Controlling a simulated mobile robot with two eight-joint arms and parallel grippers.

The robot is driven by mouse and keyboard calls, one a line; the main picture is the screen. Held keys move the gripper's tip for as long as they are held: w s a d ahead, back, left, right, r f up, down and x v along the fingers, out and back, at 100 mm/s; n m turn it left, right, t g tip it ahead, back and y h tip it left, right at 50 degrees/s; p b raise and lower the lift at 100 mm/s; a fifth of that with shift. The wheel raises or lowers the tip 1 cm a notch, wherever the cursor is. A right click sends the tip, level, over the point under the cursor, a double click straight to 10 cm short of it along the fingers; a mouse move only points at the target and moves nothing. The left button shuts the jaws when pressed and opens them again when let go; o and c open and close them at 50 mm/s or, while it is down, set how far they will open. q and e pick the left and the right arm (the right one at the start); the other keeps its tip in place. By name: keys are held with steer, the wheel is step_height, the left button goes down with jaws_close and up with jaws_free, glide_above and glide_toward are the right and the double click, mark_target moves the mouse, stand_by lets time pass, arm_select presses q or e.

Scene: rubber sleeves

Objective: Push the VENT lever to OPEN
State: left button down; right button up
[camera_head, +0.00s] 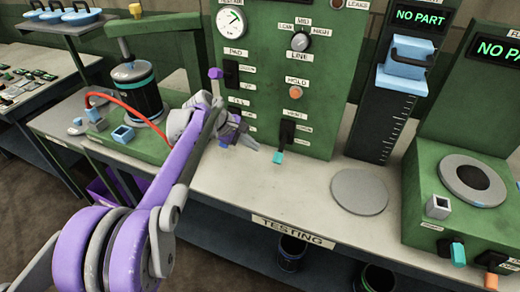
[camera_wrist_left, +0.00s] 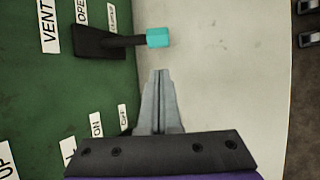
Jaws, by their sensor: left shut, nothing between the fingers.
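The VENT lever (camera_head: 287,135) is on the lower part of the green panel. It has a black base and a teal tip that points down and outward, by the lower of its two side labels. The wrist view shows the lever (camera_wrist_left: 126,40) with its teal tip, and the VENT and OPEN labels beside it. My left gripper (camera_head: 252,143) is shut and empty, just left of the lever in the head view. In the wrist view the closed fingertips (camera_wrist_left: 160,73) are below the teal tip, with a small gap. My right gripper does not show.
The green panel (camera_head: 262,90) also has a gauge (camera_head: 231,22), a LINE knob (camera_head: 300,41), an orange HOLD button (camera_head: 296,92) and other switches left of the lever. A grey disc (camera_head: 360,191) lies on the bench to the right. The bench top before the panel is clear.

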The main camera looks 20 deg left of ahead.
mark_target(282, 147)
arm_select(q)
steer(key=x, duration=0.9)
steer(key=shift+s+r, duration=0.1)
steer(key=shift+r, duration=0.1)
steer(key=shift+r+g, duration=0.15)
steer(key=shift+g, duration=0.25)
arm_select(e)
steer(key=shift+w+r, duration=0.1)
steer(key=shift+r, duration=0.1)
